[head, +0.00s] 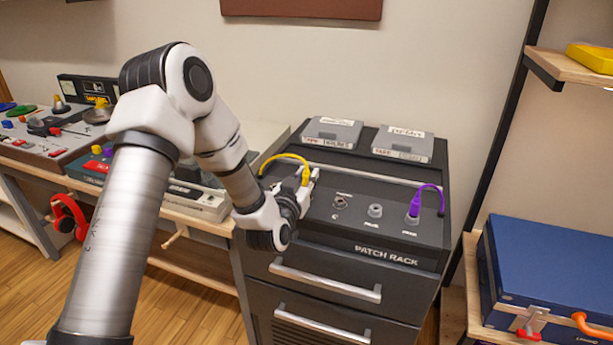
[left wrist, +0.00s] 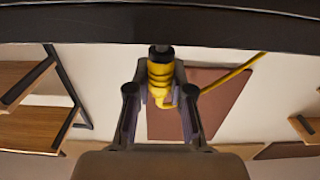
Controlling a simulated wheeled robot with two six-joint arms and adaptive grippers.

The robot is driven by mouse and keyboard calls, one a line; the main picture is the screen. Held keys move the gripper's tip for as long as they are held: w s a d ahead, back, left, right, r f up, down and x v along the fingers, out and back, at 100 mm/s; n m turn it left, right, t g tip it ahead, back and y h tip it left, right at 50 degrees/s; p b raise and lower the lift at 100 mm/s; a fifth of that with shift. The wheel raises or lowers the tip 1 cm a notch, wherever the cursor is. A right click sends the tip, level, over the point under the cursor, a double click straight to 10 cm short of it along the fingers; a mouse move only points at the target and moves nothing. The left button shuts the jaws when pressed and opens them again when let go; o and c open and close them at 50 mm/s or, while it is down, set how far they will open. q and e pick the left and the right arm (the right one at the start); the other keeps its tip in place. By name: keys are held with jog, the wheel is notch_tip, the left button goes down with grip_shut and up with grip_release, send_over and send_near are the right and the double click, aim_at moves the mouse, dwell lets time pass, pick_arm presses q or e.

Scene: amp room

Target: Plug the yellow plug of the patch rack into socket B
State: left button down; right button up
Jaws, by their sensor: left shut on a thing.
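The patch rack (head: 385,257) is a dark cabinet with a sloped top panel. My left gripper (head: 303,190) is shut on the yellow plug (head: 306,176) over the left part of the panel. In the left wrist view the yellow plug (left wrist: 160,75) sits between the two fingers, its dark tip towards the dark panel edge (left wrist: 80,25). I cannot tell whether the tip touches or enters anything. The yellow cable (head: 283,158) arches to the panel's left. A bare socket (head: 340,202) and another bare socket (head: 375,211) lie right of my gripper. Their labels are too small to read.
A purple plug (head: 413,217) with its cable stands in the panel's right socket. Two grey cases (head: 331,132) lie at the rack's back. A blue case (head: 555,265) stands right. A bench with equipment (head: 205,199) is left, with red headphones (head: 68,213) below.

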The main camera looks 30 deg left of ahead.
pick_arm(q)
jog(key=shift+f+b, duration=0.45)
jog(key=shift+f, duration=0.2)
jog(key=c, duration=1)
grip_release()
jog(key=shift+o, duration=0.2)
jog(key=v, duration=0.7)
jog(key=shift+s, duration=0.25)
